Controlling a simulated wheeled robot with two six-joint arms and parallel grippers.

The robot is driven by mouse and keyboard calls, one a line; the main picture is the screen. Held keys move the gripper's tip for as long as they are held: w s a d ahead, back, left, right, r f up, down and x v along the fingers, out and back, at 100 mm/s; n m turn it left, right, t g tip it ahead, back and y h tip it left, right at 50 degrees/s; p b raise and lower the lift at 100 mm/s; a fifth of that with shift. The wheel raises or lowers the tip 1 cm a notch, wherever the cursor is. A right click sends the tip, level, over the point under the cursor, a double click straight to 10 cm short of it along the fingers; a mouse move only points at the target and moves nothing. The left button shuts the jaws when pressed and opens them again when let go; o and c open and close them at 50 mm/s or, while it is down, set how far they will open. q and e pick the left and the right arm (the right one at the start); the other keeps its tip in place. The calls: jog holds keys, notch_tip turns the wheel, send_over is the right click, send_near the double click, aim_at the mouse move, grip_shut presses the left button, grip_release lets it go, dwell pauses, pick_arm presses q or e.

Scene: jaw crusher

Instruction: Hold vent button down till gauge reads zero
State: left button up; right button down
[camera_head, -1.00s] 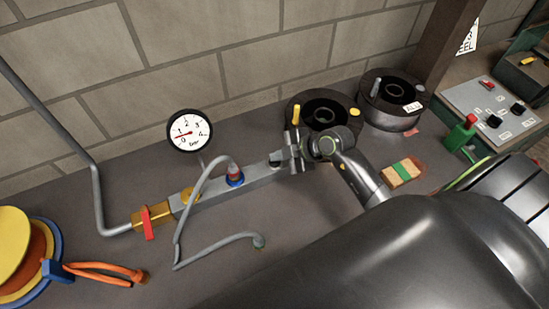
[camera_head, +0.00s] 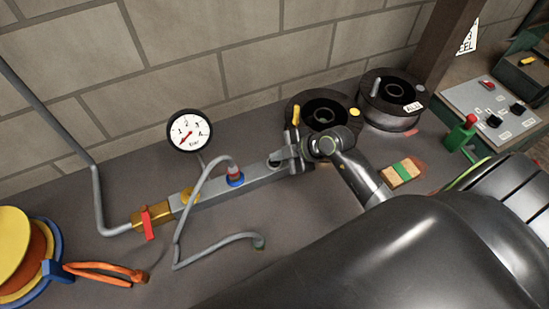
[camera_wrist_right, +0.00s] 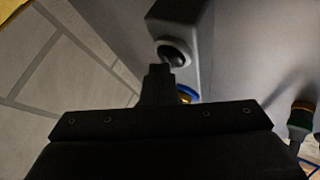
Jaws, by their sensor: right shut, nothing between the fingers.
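The round white pressure gauge (camera_head: 189,131) stands above the grey manifold (camera_head: 215,190); its red needle points down-left, close to the 0 mark. The black vent button (camera_head: 274,163) sits at the right end of the manifold. My right gripper (camera_head: 281,156) is shut and empty, with its fingertips at the button. In the right wrist view, the shut fingertips (camera_wrist_right: 160,71) reach the dark round button (camera_wrist_right: 173,52) and overlap its lower edge; I cannot tell how far it is pressed. My left gripper is not in view.
A grey hose (camera_head: 182,225) with a red and blue fitting arches left of my gripper. A brass valve with a red handle (camera_head: 147,222) is at the left. Two black spools (camera_head: 390,113) stand behind my gripper. A control panel (camera_head: 490,108) is at the right.

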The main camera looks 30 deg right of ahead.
jog(key=shift+r, duration=0.1)
dwell(0.8)
jog(key=shift+r+p, duration=0.85)
jog(key=shift+p, duration=0.5)
jog(key=shift+r, duration=0.1)
notch_tip(320, 180, up, 5)
jog(key=p, duration=0.6)
